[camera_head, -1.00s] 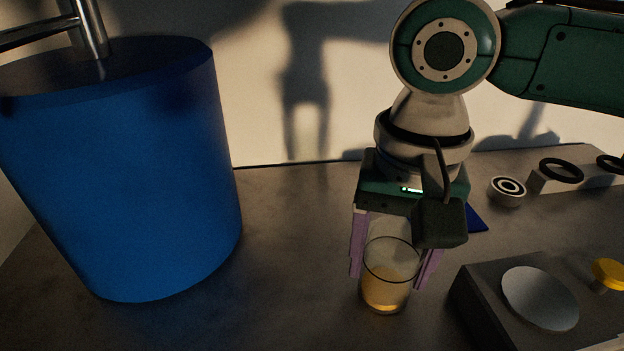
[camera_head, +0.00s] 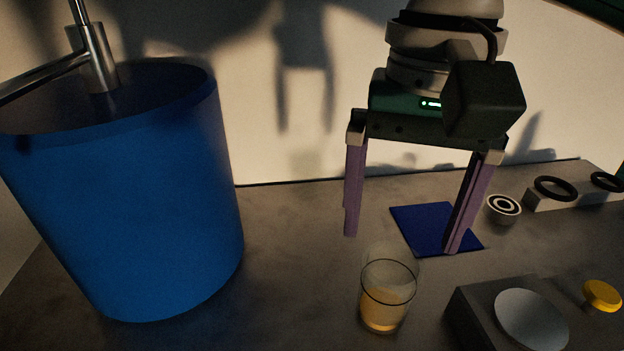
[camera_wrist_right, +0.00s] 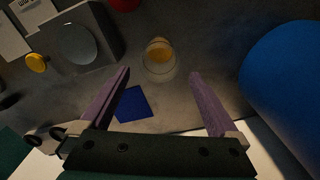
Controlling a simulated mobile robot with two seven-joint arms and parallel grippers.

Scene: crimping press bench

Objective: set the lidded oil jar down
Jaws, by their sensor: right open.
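The oil jar (camera_head: 386,306) is a clear glass with amber oil in its lower part, standing upright on the grey bench. A dark ring shows around its upper part; I cannot make out a separate lid. My right gripper (camera_head: 402,243) is open and empty, above and behind the jar, its purple fingers spread wide and apart from it. In the right wrist view the jar (camera_wrist_right: 159,62) stands beyond the open fingertips. My left gripper is not in view; a large blue cylinder (camera_head: 130,200) with a metal rod at its top fills the left side.
A dark blue square mat (camera_head: 422,228) lies behind the jar. A dark box with a round silver plate (camera_head: 531,318) and a yellow knob (camera_head: 602,295) stands at right. A small ringed cup (camera_head: 504,208) and a grey block with black rings (camera_head: 575,196) are further back.

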